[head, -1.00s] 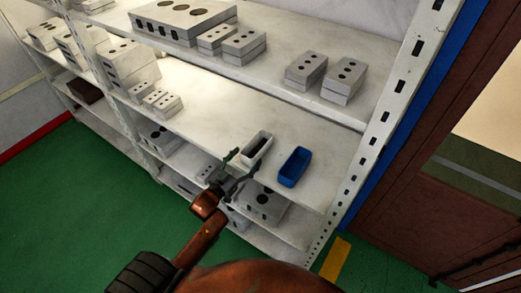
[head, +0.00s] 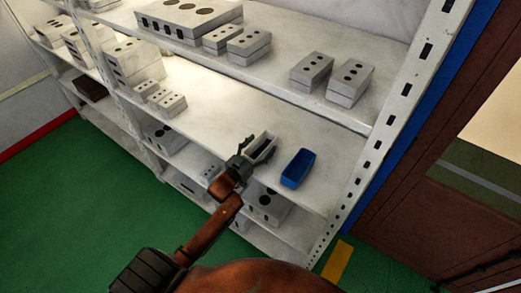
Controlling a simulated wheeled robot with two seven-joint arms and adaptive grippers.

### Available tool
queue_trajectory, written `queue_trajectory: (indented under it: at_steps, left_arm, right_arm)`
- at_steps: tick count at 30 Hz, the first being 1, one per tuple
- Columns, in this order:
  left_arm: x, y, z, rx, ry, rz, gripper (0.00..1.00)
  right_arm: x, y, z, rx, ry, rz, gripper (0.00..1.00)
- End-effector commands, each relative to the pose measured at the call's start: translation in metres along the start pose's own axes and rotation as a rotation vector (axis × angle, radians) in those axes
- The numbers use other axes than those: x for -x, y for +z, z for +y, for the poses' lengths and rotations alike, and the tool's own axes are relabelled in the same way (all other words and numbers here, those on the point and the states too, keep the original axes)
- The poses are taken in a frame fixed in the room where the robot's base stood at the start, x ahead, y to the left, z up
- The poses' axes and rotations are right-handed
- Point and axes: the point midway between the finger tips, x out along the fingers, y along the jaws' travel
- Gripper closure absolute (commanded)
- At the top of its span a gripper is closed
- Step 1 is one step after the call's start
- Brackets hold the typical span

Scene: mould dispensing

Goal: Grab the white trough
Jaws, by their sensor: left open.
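The white trough (head: 263,147) is a small open-topped box on the middle shelf, near its front edge. My left gripper (head: 245,152) is at the trough's near left end, with its fingers open. The gripper hides part of that end, and I cannot tell whether the fingers touch the walls. My right gripper is not in view.
A blue trough (head: 297,168) stands just right of the white one on the same shelf (head: 325,150). Grey mould blocks (head: 171,105) sit further left, and more (head: 312,70) on the shelf above. A perforated upright post (head: 390,125) bounds the shelf at the right.

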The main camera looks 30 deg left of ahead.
Motion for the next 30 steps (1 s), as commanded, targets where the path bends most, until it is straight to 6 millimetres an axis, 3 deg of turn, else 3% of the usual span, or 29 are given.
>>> queue_trajectory:
  at_steps: [4,24,30]
  left_arm:
    - [0.0009,0.0003,-0.0010,0.000,-0.002,0.000,0.29]
    - [0.0010,0.0002,-0.0009,0.000,-0.002,0.000,0.75]
    - [0.0009,-0.0003,-0.0008,0.000,-0.001,0.001,0.76]
  right_arm:
    - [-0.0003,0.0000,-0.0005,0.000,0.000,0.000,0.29]
    - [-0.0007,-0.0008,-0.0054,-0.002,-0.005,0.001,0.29]
    - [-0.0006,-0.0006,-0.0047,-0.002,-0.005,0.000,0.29]
